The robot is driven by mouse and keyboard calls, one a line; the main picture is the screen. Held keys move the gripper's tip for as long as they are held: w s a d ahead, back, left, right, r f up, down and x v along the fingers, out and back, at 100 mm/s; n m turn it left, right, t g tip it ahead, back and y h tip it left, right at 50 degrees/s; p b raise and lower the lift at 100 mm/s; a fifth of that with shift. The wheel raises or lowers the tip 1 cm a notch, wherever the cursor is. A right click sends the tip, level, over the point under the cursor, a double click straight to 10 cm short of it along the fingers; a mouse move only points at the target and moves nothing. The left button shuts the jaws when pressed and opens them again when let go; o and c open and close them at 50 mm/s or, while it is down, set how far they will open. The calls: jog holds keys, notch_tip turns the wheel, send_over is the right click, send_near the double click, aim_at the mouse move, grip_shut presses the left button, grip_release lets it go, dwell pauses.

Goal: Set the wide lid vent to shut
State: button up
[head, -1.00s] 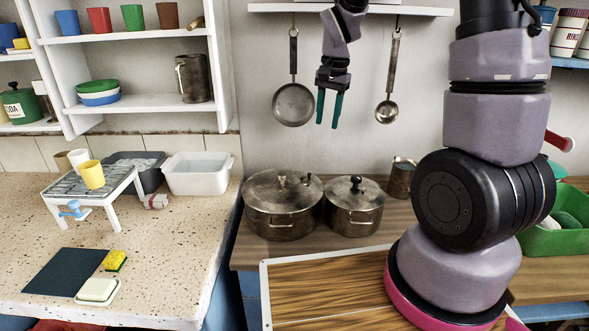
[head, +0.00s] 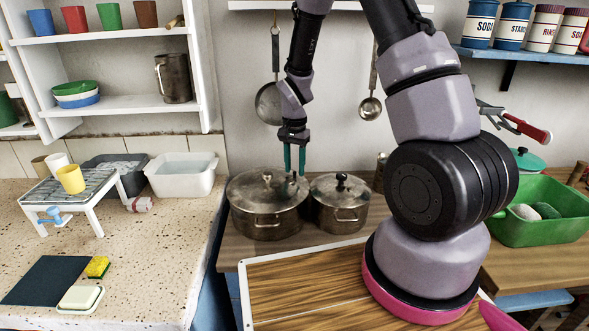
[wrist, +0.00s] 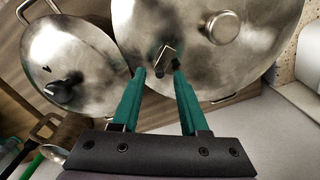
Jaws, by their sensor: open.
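The wide steel pot (head: 268,222) stands on the wooden counter with its lid (head: 248,190) on. The lid also shows in the wrist view (wrist: 255,65), with its round knob (wrist: 222,27). A small bent metal vent lever (wrist: 166,52) sits on this lid near its edge. I cannot tell which setting it is at. My gripper (head: 294,172) points down over the right side of the wide lid. In the wrist view its green fingers (wrist: 158,70) are apart, with the lever just beyond the gap between the tips. Nothing is held.
A smaller lidded pot (head: 340,215) with a dark knob stands close on the right; its lid (wrist: 75,45) shows in the wrist view. A pan (head: 268,104) and a ladle (head: 370,108) hang behind. A green basin (head: 540,220) is at the right.

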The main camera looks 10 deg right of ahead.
jog(key=shift+f, duration=0.45)
jog(key=shift+c, duration=0.3)
grip_shut()
jog(key=n, duration=0.3)
jog(key=w+n, duration=0.1)
jog(key=n, duration=0.1)
jog(key=shift+a, duration=0.4)
jog(key=n, duration=0.3)
jog(key=shift+w+a+n, duration=0.15)
jog(key=shift+a+n, duration=0.25)
jog(key=shift+w+a+n, duration=0.1)
jog(key=shift+a+n, duration=0.05)
jog(key=shift+n, duration=0.6)
jog(key=shift+a+n, duration=0.15)
jog(key=shift+n, duration=0.6)
